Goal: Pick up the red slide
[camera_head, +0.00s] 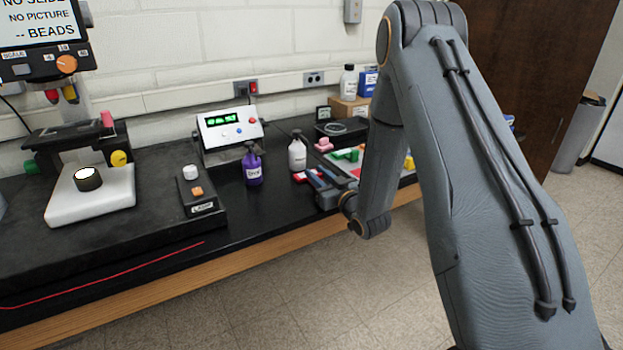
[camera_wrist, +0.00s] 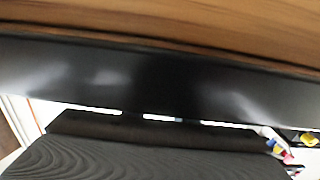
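My gripper (camera_head: 314,176) is over the right part of the black bench, low near its front edge, with my arm reaching down from the right. Its two fingers look apart, with nothing seen between them. A small red piece (camera_head: 299,177) lies just left of the fingers, below the white bottle. Another red patch (camera_head: 356,172) shows on the pale mat to the right of the fingers, partly hidden by my arm. I cannot tell which of these is the red slide. The wrist view is filled by close dark and wooden surfaces, with small blurred coloured pieces at lower right.
A purple bottle (camera_head: 252,166) and a white bottle (camera_head: 297,153) stand left of my gripper. Green blocks (camera_head: 346,155) and a pink block (camera_head: 323,145) lie behind it. A meter box (camera_head: 229,132) and a microscope-like stand (camera_head: 90,190) are farther left. The floor in front is clear.

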